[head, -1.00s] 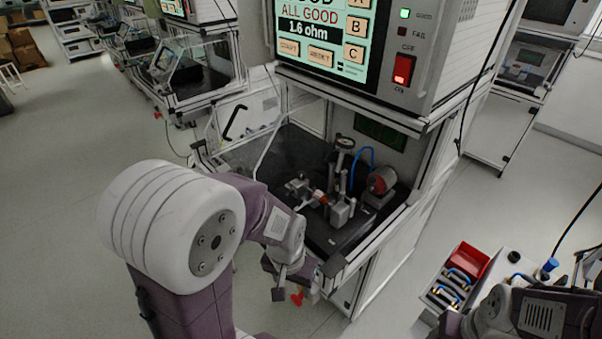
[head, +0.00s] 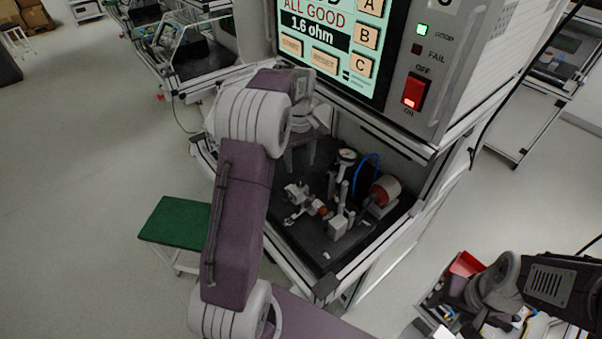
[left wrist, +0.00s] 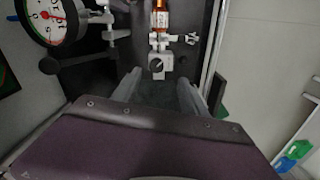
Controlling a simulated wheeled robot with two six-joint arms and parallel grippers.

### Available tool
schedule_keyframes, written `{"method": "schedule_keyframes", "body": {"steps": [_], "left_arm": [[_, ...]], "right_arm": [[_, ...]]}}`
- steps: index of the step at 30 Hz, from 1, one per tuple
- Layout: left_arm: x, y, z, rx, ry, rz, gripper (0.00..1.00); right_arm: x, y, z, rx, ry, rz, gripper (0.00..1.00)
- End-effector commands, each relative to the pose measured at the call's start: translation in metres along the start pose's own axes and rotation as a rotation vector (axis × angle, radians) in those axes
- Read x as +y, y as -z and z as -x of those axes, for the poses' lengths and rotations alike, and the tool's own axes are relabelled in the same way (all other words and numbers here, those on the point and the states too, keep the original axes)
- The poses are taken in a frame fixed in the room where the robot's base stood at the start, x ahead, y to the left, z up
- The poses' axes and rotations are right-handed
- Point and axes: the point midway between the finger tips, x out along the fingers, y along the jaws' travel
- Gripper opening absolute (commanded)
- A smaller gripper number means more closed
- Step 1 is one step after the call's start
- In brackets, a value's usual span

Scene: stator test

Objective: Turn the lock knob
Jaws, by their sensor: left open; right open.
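The lock knob (left wrist: 157,65) looks like a dark round dial on a small grey block. It shows in the left wrist view, below an upright copper-coloured part (left wrist: 160,18). In the head view the fixture (head: 338,228) stands on the black bench plate inside the test station; I cannot make out the knob's dial there. My left gripper (head: 300,155) is open and empty, above the left part of the bench. Its two fingers (left wrist: 157,92) point toward the knob block with a gap between them, apart from it. My right gripper (head: 478,318) is open, low over the parts box.
A dial gauge (head: 347,156) and a red motor-like part (head: 384,190) stand on the plate. The tester panel (head: 330,35) overhangs the bench and reads ALL GOOD. Posts frame the station. A green-topped stool (head: 175,222) is at the left. A red bin (head: 466,263) is at the lower right.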

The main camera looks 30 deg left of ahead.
Motion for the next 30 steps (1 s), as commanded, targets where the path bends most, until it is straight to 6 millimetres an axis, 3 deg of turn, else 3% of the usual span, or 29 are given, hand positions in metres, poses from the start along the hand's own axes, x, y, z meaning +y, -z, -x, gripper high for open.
{"method": "schedule_keyframes", "body": {"steps": [9, 14, 21, 23, 27, 30], "left_arm": [[-0.001, -0.001, -0.064, -0.003, 0.002, -0.002, 0.51], [0.000, -0.001, -0.078, -0.001, 0.000, -0.002, 0.51], [0.000, -0.001, -0.079, 0.001, -0.001, -0.002, 0.51], [0.000, -0.001, -0.079, 0.001, -0.001, -0.002, 0.37], [0.000, -0.001, -0.079, 0.001, -0.001, -0.002, 0.00], [0.000, -0.001, -0.079, 0.001, -0.001, -0.003, 0.00]], "right_arm": [[0.000, 0.001, 0.002, 0.001, 0.000, 0.000, 0.58], [0.000, 0.001, 0.003, 0.001, 0.000, 0.000, 0.58], [0.000, 0.001, 0.002, 0.001, 0.000, 0.000, 0.58], [0.000, 0.001, 0.002, 0.001, 0.000, 0.000, 0.58], [0.000, 0.001, 0.002, 0.001, 0.000, 0.000, 0.58], [0.000, 0.001, 0.002, 0.001, 0.000, 0.000, 0.58]]}}
